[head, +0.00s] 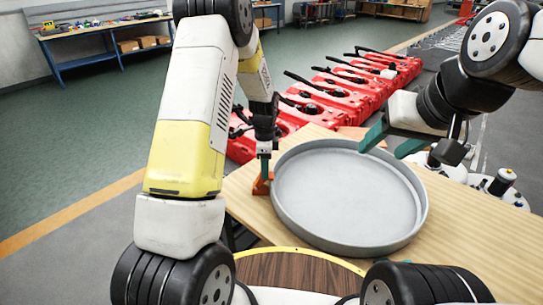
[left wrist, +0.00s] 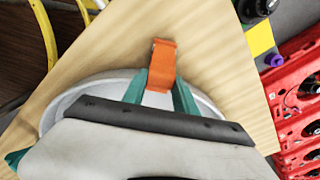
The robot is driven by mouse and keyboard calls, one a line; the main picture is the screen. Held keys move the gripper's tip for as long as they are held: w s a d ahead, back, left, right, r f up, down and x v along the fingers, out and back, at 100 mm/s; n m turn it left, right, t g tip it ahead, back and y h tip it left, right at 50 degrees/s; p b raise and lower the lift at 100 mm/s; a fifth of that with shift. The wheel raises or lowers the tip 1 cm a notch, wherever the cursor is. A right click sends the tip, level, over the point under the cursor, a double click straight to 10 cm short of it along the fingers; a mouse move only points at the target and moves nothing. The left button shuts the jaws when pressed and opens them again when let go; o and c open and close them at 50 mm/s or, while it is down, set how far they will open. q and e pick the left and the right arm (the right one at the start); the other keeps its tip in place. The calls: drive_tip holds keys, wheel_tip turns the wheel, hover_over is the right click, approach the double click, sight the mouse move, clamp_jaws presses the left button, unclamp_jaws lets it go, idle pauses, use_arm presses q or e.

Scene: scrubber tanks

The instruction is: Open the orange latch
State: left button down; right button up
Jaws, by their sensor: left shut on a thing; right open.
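The orange latch (head: 261,187) stands on the wooden table at the left rim of a round grey tray (head: 345,195). It also shows in the left wrist view (left wrist: 162,62), between green fingers. My left gripper (head: 265,172) points down and is shut on the latch; its fingers reach either side of it in the left wrist view (left wrist: 165,92). The latch's lower part is partly hidden by the fingers. My right gripper (head: 392,142) is open and empty, with its green fingers above the tray's upper right rim.
The wooden table (head: 460,215) has bare surface right of the tray. Several red machines (head: 335,90) stand in a row behind it. White and black parts (head: 503,182) lie beyond the table's right side. A blue workbench (head: 95,45) stands at the back left.

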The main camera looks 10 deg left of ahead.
sight(259, 176)
use_arm(q)
drive_tip(key=shift+a+r, duration=0.1)
drive_tip(key=shift+a, duration=0.1)
idle(0.6)
drive_tip(key=shift+s+a+r+t+h, duration=0.1)
drive_tip(key=shift+a+r+t+h, duration=0.05)
drive_tip(key=shift+a+h, duration=0.65)
drive_tip(key=shift+a+r+t+h, duration=0.15)
drive_tip(key=shift+a+h, duration=0.4)
drive_tip(key=shift+h, duration=0.45)
drive_tip(key=a+h, duration=0.1)
drive_tip(key=h, duration=0.1)
drive_tip(key=a+h, duration=0.1)
drive_tip(key=h, duration=0.1)
drive_tip(key=shift+s+a+f, duration=0.15)
drive_tip(key=shift+a, duration=0.25)
drive_tip(key=a+h, duration=0.1)
drive_tip(key=h, duration=0.1)
drive_tip(key=a+f+h, duration=0.1)
drive_tip(key=h, duration=0.1)
drive_tip(key=a+f+t+h, duration=0.1)
drive_tip(key=a+h, duration=0.1)
drive_tip(key=shift+s+f, duration=0.15)
drive_tip(key=shift+s, duration=0.1)
drive_tip(key=shift+s+a+f, duration=0.1)
drive_tip(key=shift+a+f, duration=0.2)
drive_tip(key=shift+f, duration=0.25)
drive_tip(key=c, duration=1.1)
unclamp_jaws()
drive_tip(key=shift+o, duration=0.7)
